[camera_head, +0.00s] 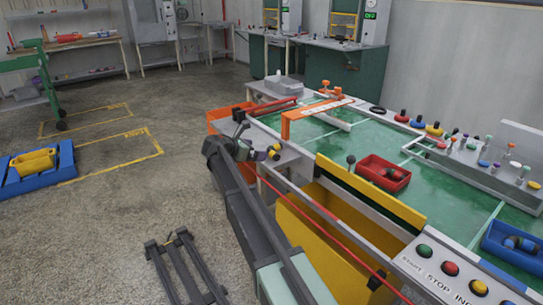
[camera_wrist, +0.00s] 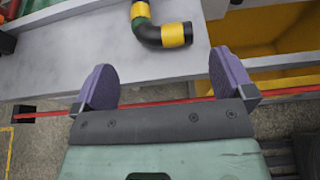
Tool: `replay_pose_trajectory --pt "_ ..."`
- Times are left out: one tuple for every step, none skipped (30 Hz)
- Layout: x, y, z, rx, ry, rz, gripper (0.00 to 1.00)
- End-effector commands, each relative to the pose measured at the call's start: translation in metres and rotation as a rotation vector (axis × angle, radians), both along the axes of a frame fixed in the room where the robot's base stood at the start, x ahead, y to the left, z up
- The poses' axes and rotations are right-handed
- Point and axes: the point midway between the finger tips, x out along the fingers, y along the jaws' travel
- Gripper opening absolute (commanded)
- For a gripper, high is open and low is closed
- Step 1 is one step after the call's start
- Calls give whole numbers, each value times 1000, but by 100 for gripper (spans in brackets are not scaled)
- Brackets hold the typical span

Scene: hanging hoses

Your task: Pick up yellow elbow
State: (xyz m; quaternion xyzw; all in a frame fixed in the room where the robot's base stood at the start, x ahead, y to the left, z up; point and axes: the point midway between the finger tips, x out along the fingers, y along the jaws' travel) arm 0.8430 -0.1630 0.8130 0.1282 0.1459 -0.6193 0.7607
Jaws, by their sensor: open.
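The yellow elbow (camera_wrist: 160,30) is a short bent black pipe piece with yellow bands and a little green. It lies on a grey-white tabletop (camera_wrist: 75,50) near its front edge, at the top of the wrist view. In the head view the elbow (camera_head: 274,152) shows small, close to the end of my arm. My gripper (camera_wrist: 162,62) has its two purple fingers spread wide with nothing between them. The elbow is beyond the fingertips and roughly centred between them, apart from both. Its upper end is cut off by the wrist view's edge.
A red rail (camera_wrist: 180,101) runs along the table front. A yellow bin (camera_wrist: 270,30) stands to the right in the wrist view. In the head view, an orange bracket (camera_head: 310,108), a red tray (camera_head: 384,180) and a button panel (camera_head: 440,270) are on the green table.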

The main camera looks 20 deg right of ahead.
Motion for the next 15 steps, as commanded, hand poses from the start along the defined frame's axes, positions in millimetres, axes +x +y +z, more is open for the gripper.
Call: replay_pose_trajectory --pt "3 -10 -9 0 0 -2 100" --pt "4 -15 -11 0 0 -2 100" --pt "5 -20 -12 1 0 -2 100" --pt "5 -23 -13 1 0 -1 100" --pt "5 -24 -13 1 -1 0 100" --pt "5 -25 -12 1 -1 0 100" --pt "5 -25 -12 1 -1 0 100" --pt "5 -26 -12 1 -2 -1 100" --pt "6 -29 -14 1 -2 -1 100" --pt "7 -32 -15 1 -1 -2 100" --pt "8 -36 -17 1 -2 -2 100" --pt "9 -42 -20 1 -1 -4 100" --pt "10 -48 -23 2 -2 -4 100" --pt "11 -54 -25 1 -2 -3 100" --pt "13 -61 -29 1 -2 -3 100"
